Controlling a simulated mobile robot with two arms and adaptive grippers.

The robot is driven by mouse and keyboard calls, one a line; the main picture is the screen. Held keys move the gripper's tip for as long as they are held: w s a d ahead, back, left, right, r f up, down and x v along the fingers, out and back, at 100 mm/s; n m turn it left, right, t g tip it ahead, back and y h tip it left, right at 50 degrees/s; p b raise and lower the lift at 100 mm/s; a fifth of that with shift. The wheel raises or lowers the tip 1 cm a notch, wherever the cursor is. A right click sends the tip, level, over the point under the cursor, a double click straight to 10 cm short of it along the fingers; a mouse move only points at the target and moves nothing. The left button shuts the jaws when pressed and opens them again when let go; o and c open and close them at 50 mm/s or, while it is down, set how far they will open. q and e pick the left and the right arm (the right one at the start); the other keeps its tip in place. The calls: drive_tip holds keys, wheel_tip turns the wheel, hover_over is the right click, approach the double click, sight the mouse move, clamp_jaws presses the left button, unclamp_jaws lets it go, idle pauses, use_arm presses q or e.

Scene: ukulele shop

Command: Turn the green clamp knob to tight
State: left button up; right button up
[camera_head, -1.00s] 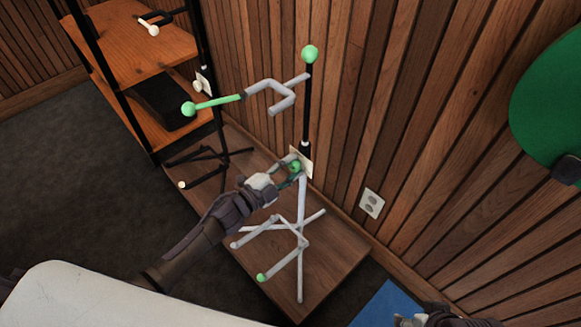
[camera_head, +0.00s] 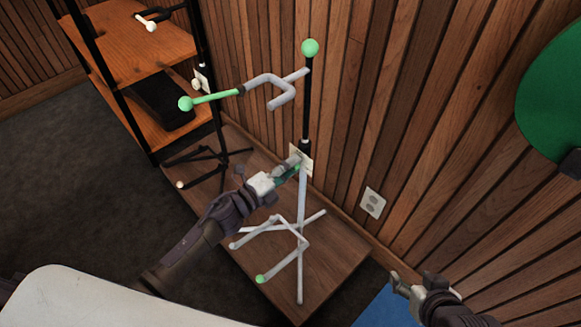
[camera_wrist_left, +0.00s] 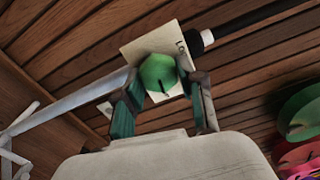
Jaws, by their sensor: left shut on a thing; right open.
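The ukulele stand (camera_head: 302,205) with grey legs, a black upper pole and green ball tips stands on the wooden platform by the wall. Its green clamp knob (camera_wrist_left: 160,75) shows in the left wrist view between my left fingers, with a dark mark on its face and a cream label card (camera_wrist_left: 150,45) behind it. My left gripper (camera_head: 291,170) is shut on the knob at the pole's middle; in the head view the fingers hide most of it. My right gripper (camera_head: 402,283) is open and empty at the lower right, away from the stand.
A second, black stand (camera_head: 222,150) is behind on the left, beside an orange-brown wooden shelf (camera_head: 150,50). A wall outlet (camera_head: 372,202) and a large green shape (camera_head: 550,100) are at the right. A blue mat (camera_head: 388,308) lies on the floor at the lower right.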

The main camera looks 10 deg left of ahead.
use_arm(q)
drive_tip(key=shift+f, duration=0.1)
idle(0.4)
drive_tip(key=o, duration=1.1)
drive_tip(key=v, duration=1.2)
